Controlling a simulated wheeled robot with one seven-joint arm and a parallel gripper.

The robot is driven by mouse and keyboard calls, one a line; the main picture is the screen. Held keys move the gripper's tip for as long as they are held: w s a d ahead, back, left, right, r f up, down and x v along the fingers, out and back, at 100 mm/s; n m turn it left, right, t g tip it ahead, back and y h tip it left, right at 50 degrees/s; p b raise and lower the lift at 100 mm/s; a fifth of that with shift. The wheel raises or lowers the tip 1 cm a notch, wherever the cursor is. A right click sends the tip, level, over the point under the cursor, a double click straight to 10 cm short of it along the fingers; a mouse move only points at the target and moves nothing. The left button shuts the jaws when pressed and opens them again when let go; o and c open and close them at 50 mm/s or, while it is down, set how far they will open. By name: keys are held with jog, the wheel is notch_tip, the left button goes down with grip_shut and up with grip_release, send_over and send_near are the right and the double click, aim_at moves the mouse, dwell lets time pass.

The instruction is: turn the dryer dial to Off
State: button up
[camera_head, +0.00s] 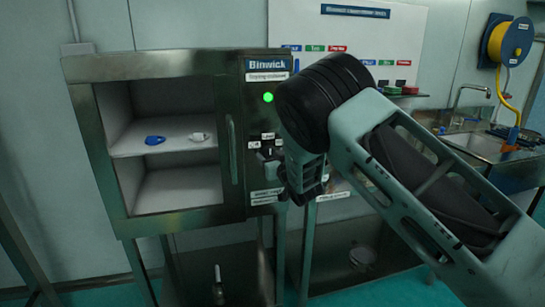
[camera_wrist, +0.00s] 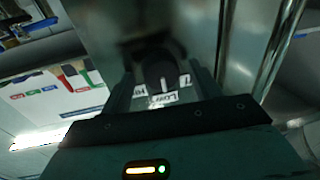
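The dryer (camera_head: 165,65) is a steel cabinet on legs, with an open-fronted compartment on the left and a control panel on the right. In the wrist view its dial (camera_wrist: 159,66) is a dark round knob with a white pointer mark. The mark points toward the middle of several small white labels (camera_wrist: 162,100), whose text I cannot read surely. My gripper (camera_head: 270,166) is at the panel, partly covering the dial area in the head view. In the wrist view my gripper (camera_wrist: 163,88) is open, one finger on each side of the dial, with no clear contact.
A green light (camera_head: 268,97) glows above the dial. A vertical handle (camera_head: 232,150) stands left of the panel, close to my gripper. A blue item (camera_head: 155,140) and a white item (camera_head: 198,137) lie on the dryer's shelf. A sink (camera_head: 480,147) is at the right.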

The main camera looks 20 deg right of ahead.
jog(key=c, duration=0.8)
jog(key=shift+c, duration=0.2)
jog(key=shift+f+n+b, duration=0.1)
jog(key=shift+n+b, duration=0.3)
jog(key=n+b, duration=0.3)
jog(key=n, duration=0.1)
jog(key=shift+a+g+b, duration=0.1)
jog(key=shift+g+b, duration=0.2)
jog(key=n+b, duration=0.1)
jog(key=n, duration=0.2)
jog(key=n+h+b, duration=0.1)
jog(key=n+b, duration=0.1)
jog(key=n, duration=0.1)
jog(key=shift+r+g, duration=0.2)
jog(key=shift+g, duration=0.1)
jog(key=shift+n, duration=0.3)
jog(key=o, duration=1)
jog(key=shift+c, duration=0.2)
jog(key=shift+s+b, duration=0.2)
jog(key=shift+b, duration=0.1)
